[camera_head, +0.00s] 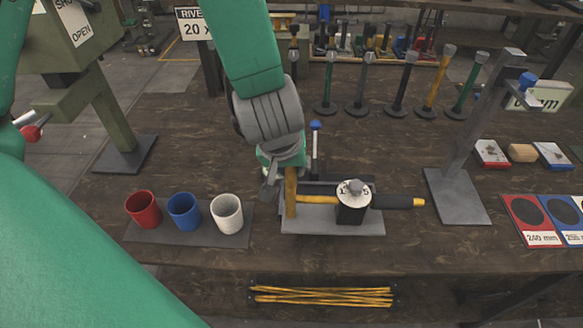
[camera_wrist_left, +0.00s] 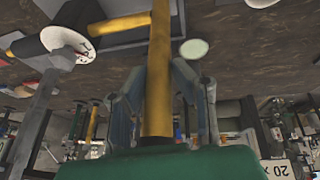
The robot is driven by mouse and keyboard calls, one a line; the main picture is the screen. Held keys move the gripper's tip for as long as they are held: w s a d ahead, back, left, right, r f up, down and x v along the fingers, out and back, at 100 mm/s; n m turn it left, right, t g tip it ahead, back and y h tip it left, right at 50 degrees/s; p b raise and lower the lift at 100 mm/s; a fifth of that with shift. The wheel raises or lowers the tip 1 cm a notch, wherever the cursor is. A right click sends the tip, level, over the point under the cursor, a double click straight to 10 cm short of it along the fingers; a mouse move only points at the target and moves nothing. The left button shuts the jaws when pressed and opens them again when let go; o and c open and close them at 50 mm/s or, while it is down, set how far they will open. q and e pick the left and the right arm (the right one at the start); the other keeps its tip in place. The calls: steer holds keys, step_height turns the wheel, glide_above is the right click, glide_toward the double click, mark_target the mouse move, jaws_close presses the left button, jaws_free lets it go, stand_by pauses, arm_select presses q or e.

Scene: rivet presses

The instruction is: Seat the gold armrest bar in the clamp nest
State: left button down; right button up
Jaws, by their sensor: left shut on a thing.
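The gold armrest bar (camera_head: 291,192) stands out below my left gripper (camera_head: 279,168), at the left end of the clamp fixture (camera_head: 345,226). In the left wrist view the bar (camera_wrist_left: 158,60) runs lengthwise between the fingers of my left gripper (camera_wrist_left: 157,98), which is shut on it. A horizontal gold rod (camera_head: 318,199) meets or passes the bar and runs to a black block under a numbered white dial (camera_head: 353,190). I cannot tell whether rod and bar are joined, or whether the bar touches the nest. My right gripper is not in view.
Red (camera_head: 143,211), blue (camera_head: 184,212) and white cups (camera_head: 227,215) stand left of the fixture. A blue-knobbed lever (camera_head: 316,146) rises behind it. A grey post (camera_head: 468,150) stands at right. Upright tools line the back.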

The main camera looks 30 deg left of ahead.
arm_select(q)
steer(key=w+a+f+p, duration=0.2)
steer(key=w+a+p, duration=0.1)
steer(key=w, duration=0.4)
steer(key=shift+w+a, duration=0.3)
steer(key=shift+a, duration=0.6)
steer(key=shift+f, duration=0.35)
steer(key=shift+p, duration=0.45)
stand_by(1.7)
